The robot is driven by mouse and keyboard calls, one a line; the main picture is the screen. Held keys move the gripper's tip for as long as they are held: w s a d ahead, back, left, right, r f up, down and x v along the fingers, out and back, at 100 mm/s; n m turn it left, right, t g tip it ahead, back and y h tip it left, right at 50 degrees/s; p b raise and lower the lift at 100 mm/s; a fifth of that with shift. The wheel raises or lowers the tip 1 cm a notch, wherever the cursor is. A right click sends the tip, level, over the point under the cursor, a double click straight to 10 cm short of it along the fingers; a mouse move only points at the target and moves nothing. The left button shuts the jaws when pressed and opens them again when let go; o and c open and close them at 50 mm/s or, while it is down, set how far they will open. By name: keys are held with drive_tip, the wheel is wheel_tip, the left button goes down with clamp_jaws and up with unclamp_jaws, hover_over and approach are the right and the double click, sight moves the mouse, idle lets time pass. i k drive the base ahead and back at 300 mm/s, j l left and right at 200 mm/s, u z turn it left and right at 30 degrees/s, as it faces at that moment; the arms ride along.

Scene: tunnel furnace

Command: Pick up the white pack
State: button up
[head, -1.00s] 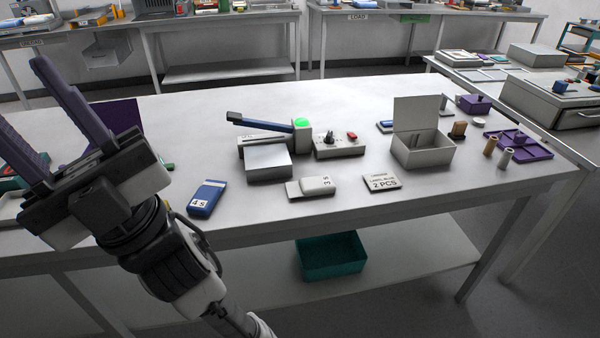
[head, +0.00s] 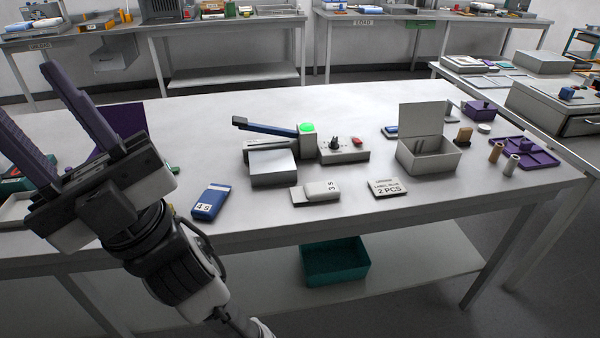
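The white pack (head: 319,191) lies flat near the front edge of the table, with "3 S" printed on its right end and a greyer left end. My gripper (head: 30,105) is at the left of the head view, raised, with its two purple fingers wide apart and nothing between them. It is well to the left of the white pack and apart from it. A blue pack (head: 209,203) marked "4 S" lies between my gripper and the white pack.
Behind the white pack stands a sealer-like device (head: 272,165) with a blue lever and green light. A control box (head: 343,151), a "2 PCS" label card (head: 387,188) and an open grey box (head: 428,155) are to the right. A teal bin (head: 335,266) sits on the lower shelf.

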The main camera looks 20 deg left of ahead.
sight(329, 189)
drive_tip(key=k+j+u, duration=0.3)
drive_tip(key=j, duration=0.25)
drive_tip(key=j+u, duration=0.15)
drive_tip(key=j, duration=0.15)
drive_tip(key=i, duration=0.95)
